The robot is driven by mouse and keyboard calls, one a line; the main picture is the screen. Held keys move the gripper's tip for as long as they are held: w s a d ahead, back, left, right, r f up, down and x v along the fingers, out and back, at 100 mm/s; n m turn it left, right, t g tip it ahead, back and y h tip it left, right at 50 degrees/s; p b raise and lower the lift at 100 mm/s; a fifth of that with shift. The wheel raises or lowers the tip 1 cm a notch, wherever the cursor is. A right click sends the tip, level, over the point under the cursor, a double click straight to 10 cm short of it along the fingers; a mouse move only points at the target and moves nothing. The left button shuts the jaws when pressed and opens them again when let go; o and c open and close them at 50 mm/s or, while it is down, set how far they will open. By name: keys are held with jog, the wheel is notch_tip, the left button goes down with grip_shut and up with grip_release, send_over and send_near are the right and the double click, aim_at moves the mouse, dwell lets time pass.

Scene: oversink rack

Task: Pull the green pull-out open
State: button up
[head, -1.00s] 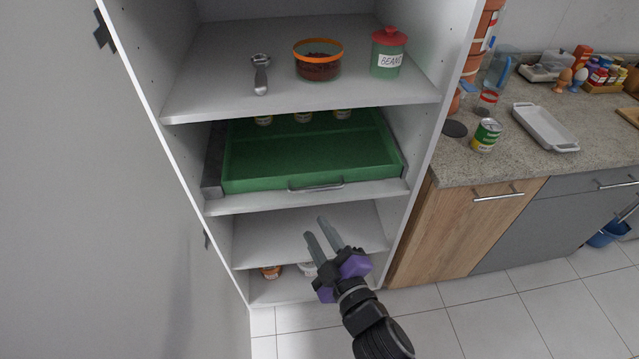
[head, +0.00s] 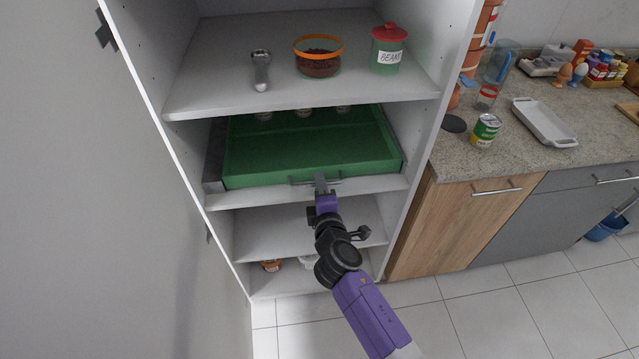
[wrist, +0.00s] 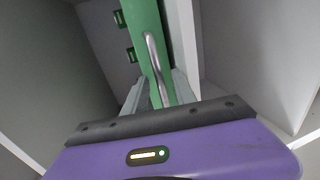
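The green pull-out (head: 300,150) is a shallow tray on the middle level of the white cabinet, sitting inside it. Its metal bar handle (head: 300,181) is on the front panel. My gripper (head: 321,182) is at the middle of the handle, reaching from below and in front. In the wrist view, the handle (wrist: 153,55) runs up the green front (wrist: 144,30) between my two fingers (wrist: 158,90). The fingers are spread apart, with a gap beside the bar; whether either one touches it is unclear.
The shelf above (head: 220,85) holds a metal scoop (head: 261,72), an orange-rimmed bowl (head: 318,62) and a beans jar (head: 388,52). Several jars stand at the back of the pull-out. A grey door (head: 100,200) stands at left, a counter (head: 470,165) at right. Floor in front is clear.

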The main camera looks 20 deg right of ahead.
jog(key=shift+x, duration=0.8)
grip_shut()
dwell(0.9)
